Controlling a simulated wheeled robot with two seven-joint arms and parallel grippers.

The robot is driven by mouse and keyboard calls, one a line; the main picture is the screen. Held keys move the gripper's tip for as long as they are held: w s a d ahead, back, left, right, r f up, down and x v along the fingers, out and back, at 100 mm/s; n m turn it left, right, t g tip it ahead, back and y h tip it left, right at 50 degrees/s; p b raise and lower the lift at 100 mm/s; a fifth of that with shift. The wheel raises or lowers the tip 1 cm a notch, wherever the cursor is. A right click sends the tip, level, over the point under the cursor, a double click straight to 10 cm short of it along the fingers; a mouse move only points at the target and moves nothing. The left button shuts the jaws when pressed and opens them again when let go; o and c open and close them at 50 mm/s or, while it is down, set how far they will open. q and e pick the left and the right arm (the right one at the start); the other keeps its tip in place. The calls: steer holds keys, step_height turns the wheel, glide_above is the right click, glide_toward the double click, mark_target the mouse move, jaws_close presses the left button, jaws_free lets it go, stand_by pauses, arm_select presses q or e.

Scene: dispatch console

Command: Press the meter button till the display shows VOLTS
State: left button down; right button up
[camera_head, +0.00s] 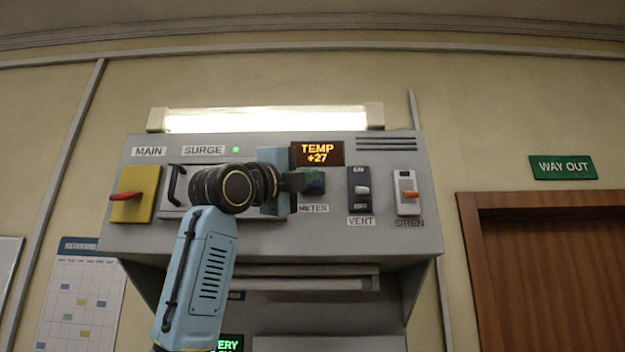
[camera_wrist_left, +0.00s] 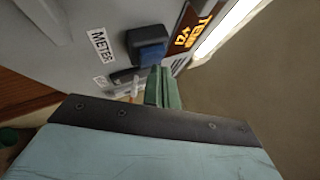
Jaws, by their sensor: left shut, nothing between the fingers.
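The display (camera_head: 317,153) on the grey console reads TEMP +27 in orange. It also shows at the top of the left wrist view (camera_wrist_left: 192,32). The meter button (camera_head: 315,182) is a blue block in a dark housing above the METER label (camera_head: 313,208). In the left wrist view the blue button (camera_wrist_left: 152,54) sits just beyond my fingertips. My left gripper (camera_head: 296,182) is shut and empty, in front of the button's left part and hiding some of it. Its green fingers (camera_wrist_left: 163,88) show in the wrist view. I cannot tell whether they touch the button. My right gripper is not in view.
Right of the button are the VENT switch (camera_head: 360,190) and the orange SIREN switch (camera_head: 408,192). On the left is a red MAIN lever on a yellow plate (camera_head: 136,194). My left arm covers part of the SURGE panel (camera_head: 173,212). A lamp (camera_head: 265,120) tops the console.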

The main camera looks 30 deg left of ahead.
arm_select(q)
steer(key=shift+w+a, duration=0.2)
steer(key=shift+w, duration=0.1)
stand_by(0.7)
stand_by(0.3)
steer(key=shift+s+d, duration=0.4)
steer(key=shift+s, duration=0.25)
steer(key=shift+s+d+b, duration=0.35)
steer(key=shift+s+d, duration=0.1)
steer(key=shift+s, duration=0.25)
steer(key=shift+s+d+b, duration=0.3)
steer(key=shift+s+d, duration=0.15)
steer(key=shift+s, duration=0.25)
steer(key=shift+s+d+b, duration=0.35)
steer(key=shift+s+d, duration=0.1)
steer(key=shift+s, duration=0.25)
